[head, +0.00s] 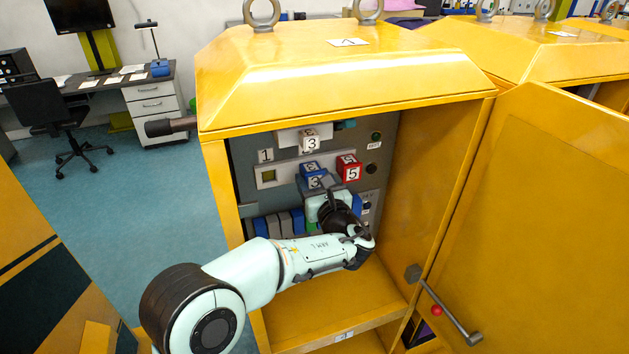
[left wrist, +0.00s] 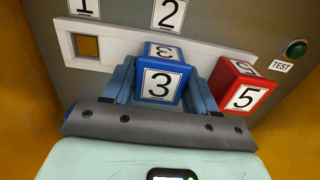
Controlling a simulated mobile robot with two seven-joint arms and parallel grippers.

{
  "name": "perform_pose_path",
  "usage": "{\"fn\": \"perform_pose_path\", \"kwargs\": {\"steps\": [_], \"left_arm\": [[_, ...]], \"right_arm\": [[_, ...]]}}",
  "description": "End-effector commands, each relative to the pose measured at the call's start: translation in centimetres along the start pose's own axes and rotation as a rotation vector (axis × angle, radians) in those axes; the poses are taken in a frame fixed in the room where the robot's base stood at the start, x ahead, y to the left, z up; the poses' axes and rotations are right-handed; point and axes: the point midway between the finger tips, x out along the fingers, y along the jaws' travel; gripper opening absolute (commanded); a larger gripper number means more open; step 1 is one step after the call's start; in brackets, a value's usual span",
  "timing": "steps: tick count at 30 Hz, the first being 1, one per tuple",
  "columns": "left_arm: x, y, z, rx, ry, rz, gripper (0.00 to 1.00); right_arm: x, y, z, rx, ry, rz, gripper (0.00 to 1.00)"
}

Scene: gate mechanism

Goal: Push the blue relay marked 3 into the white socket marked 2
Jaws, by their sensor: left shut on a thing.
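The blue relay marked 3 (head: 313,171) is at the grey panel inside the yellow cabinet; it also shows in the left wrist view (left wrist: 162,83). My left gripper (head: 316,187) is shut on it, with one finger on each side in the left wrist view (left wrist: 163,90). The relay is in front of the white socket strip (left wrist: 222,60), below the label 2 (left wrist: 169,14). The relay hides the socket marked 2, so I cannot tell how far in it sits. My right gripper is not in view.
A red relay marked 5 (head: 349,169) sits close to the right of the blue one. The socket marked 1 (left wrist: 88,46) is empty on the left. The open yellow door (head: 545,200) stands on the right.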

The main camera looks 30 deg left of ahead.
Motion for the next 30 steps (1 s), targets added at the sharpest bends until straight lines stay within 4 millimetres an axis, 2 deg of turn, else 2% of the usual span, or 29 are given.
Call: {"fn": "perform_pose_path", "kwargs": {"steps": [8, 9, 13, 14, 16, 17, 26, 30], "left_arm": [[0.2, 0.0, 0.1, 0.000, -0.001, -0.001, 0.26], [0.2, 0.0, 0.1, 0.000, -0.001, -0.001, 0.55], [0.2, 0.0, 0.1, 0.000, -0.001, 0.000, 0.55], [0.2, 0.0, 0.1, 0.000, -0.001, 0.000, 0.61], [0.2, 0.0, 0.0, 0.000, -0.001, 0.000, 0.84], [0.2, 0.0, 0.0, 0.000, -0.001, 0.000, 0.88], [0.0, 0.0, 0.0, 0.000, 0.000, -0.001, 0.88], [-1.3, -0.1, -0.1, 0.000, 0.001, -0.005, 0.88]], "right_arm": [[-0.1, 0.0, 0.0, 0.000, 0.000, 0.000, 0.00], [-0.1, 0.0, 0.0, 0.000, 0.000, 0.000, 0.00], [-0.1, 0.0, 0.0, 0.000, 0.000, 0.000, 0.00], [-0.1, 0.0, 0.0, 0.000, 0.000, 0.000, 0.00], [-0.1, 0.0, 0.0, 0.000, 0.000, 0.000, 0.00], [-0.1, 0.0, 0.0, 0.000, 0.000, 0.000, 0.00], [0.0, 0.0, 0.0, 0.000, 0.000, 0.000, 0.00], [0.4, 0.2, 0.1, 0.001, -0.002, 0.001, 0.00]]}}
